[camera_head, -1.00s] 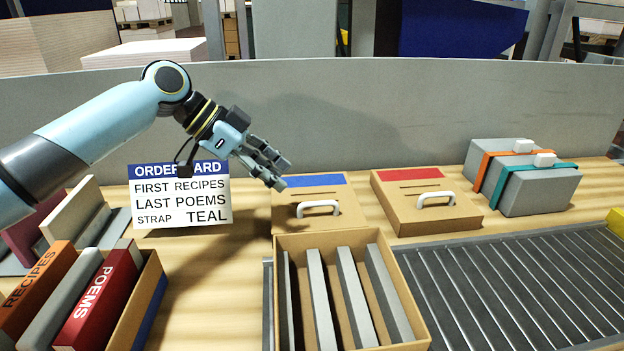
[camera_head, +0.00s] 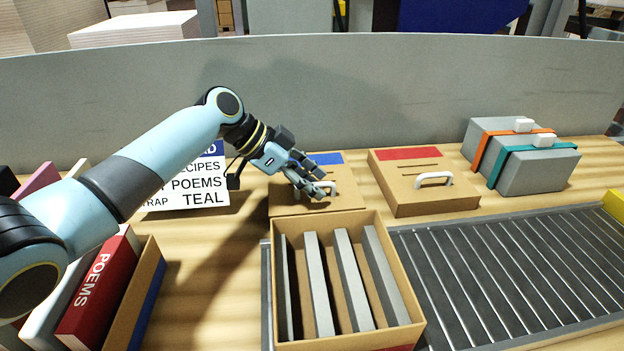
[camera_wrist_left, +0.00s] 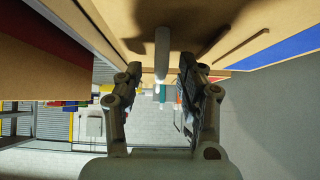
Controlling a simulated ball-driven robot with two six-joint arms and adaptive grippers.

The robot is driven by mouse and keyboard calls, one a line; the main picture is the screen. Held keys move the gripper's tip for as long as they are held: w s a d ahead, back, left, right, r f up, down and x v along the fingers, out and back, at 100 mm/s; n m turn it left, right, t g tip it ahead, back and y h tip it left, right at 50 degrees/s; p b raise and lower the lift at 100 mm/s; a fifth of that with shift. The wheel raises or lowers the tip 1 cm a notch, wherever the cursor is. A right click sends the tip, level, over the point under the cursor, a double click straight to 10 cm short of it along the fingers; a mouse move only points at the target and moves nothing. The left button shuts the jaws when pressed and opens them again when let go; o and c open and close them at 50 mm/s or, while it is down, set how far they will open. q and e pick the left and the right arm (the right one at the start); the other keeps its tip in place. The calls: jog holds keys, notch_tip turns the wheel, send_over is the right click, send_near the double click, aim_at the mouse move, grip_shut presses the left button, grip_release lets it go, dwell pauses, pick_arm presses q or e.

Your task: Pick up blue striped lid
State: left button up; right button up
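The blue striped lid (camera_head: 287,204) is a flat cardboard lid lying on the table behind the open box. Its blue stripe runs along the far edge, and its white handle is mostly hidden by my left gripper in the head view. My left gripper (camera_head: 319,190) is over the lid at the handle. In the left wrist view the lid's cardboard face (camera_wrist_left: 208,20) is close, with the blue stripe at right. There the open fingers of my left gripper (camera_wrist_left: 159,68) stand either side of the white handle (camera_wrist_left: 162,45), with gaps visible. My right gripper is not in view.
A red striped lid (camera_head: 410,201) lies just right. Grey boxes with orange and teal straps (camera_head: 530,172) are at right. An order card (camera_head: 205,185) and books (camera_head: 95,300) are at left.

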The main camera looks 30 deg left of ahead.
pick_arm(q)
grip_shut()
jog(key=shift+r, duration=0.1)
dwell(0.4)
